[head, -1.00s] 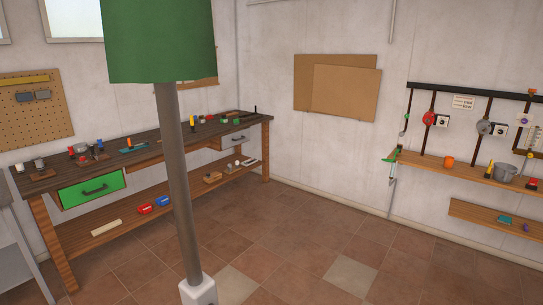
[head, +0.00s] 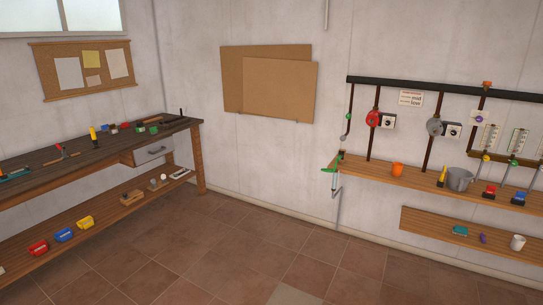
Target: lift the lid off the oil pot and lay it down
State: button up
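A grey metal pot (head: 459,179) stands on the upper wooden shelf at the right of the head view. It is small and far off, and I cannot tell whether a lid sits on it. No separate lid can be made out. My gripper is not in view.
The upper shelf (head: 380,184) also holds an orange cup (head: 397,169), a yellow-and-black item (head: 442,176) and red and blue items right of the pot. A lower shelf (head: 430,225) is partly bare. Pipes and gauges line the wall above. A workbench (head: 95,153) stands left; the tiled floor between is open.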

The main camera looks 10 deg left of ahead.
aim_at(140, 130)
jog(key=i+j+u, duration=0.2)
jog(key=i+u, duration=0.75)
jog(key=i, duration=0.15)
jog(key=i+l+u, duration=0.3)
jog(key=i+u, duration=0.2)
jog(key=i+z, duration=0.1)
jog(key=i, duration=0.5)
jog(key=i+j+z, duration=0.1)
jog(key=i, duration=0.55)
jog(key=i+j+z, duration=0.1)
jog(key=i, duration=0.5)
jog(key=i+u, duration=0.1)
jog(key=i, duration=0.75)
jog(key=i+u, duration=0.1)
jog(key=i, duration=0.8)
jog(key=i+l+u, duration=0.1)
jog(key=i, duration=1.55)
jog(key=i+l+u, duration=0.1)
jog(key=i, duration=0.7)
